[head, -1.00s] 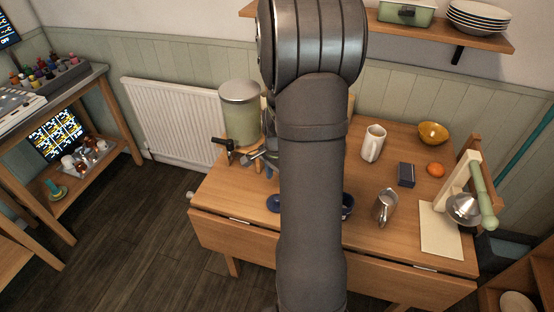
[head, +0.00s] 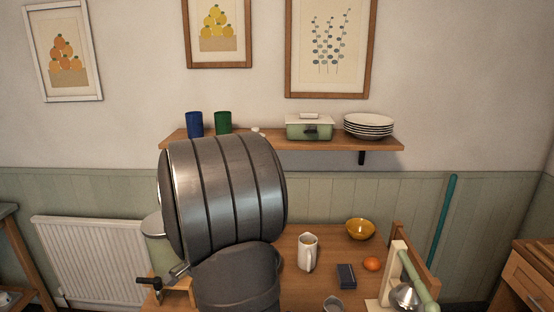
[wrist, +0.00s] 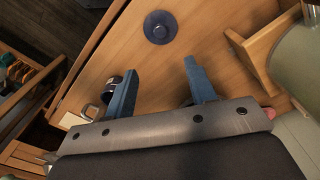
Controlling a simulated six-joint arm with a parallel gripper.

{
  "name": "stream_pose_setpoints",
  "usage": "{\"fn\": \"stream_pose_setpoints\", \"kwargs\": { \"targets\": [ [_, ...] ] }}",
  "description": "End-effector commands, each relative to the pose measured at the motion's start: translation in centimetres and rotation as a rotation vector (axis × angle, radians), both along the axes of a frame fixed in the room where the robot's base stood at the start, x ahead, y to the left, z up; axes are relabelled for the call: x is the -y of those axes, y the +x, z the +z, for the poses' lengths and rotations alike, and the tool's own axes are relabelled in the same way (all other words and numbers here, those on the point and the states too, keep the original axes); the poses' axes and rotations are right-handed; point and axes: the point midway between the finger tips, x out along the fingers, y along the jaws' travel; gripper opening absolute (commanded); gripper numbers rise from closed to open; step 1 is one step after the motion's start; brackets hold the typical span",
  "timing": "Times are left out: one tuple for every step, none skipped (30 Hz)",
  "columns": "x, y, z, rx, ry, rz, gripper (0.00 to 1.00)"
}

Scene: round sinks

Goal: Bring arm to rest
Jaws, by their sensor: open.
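My gripper (wrist: 161,84) shows in the wrist view with its two blue fingers spread apart and nothing between them. It is above the wooden table (wrist: 215,30). A dark blue round dish (wrist: 160,27) lies on the table beyond the fingertips. In the head view my dark grey arm fills the lower middle and hides much of the table; the gripper's fingers cannot be made out there.
A green dispenser (head: 156,240) stands left of my arm. To the right are a white jug (head: 307,252), a dark box (head: 346,276), an orange (head: 371,264) and a yellow bowl (head: 360,229). A wall shelf (head: 290,143) with dishes is behind the arm.

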Motion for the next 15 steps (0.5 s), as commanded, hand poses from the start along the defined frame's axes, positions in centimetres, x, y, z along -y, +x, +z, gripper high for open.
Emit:
{"fn": "stream_pose_setpoints", "kwargs": {
  "targets": [
    [0.0, -0.1, -0.7, -0.005, -0.002, 0.0, 0.51],
    [0.0, -0.1, -1.1, -0.005, -0.002, 0.0, 0.51],
    [0.0, -0.1, -1.7, -0.005, -0.002, 0.0, 0.51],
    [0.0, -0.1, -2.2, -0.005, -0.002, 0.0, 0.51],
    [0.0, -0.1, -2.8, -0.005, -0.002, 0.0, 0.51],
    [0.1, -0.1, -3.6, -0.006, -0.002, 0.0, 0.51],
    [0.1, -0.1, -4.2, -0.006, -0.002, 0.0, 0.51],
    [0.1, -0.1, -4.8, -0.007, -0.003, 0.0, 0.51],
    [0.1, -0.1, -5.6, -0.006, -0.002, 0.0, 0.51],
    [0.1, -0.1, -6.1, -0.006, -0.002, 0.0, 0.51],
    [0.0, -0.1, -6.7, -0.005, -0.002, 0.0, 0.51],
    [0.1, -0.1, -7.4, -0.005, -0.003, 0.0, 0.51],
    [0.0, -0.1, -8.0, -0.005, -0.003, 0.0, 0.51],
    [0.1, -0.1, -8.5, -0.006, -0.002, 0.0, 0.51],
    [0.0, -0.1, -9.2, -0.005, -0.002, 0.0, 0.51]
  ]
}}
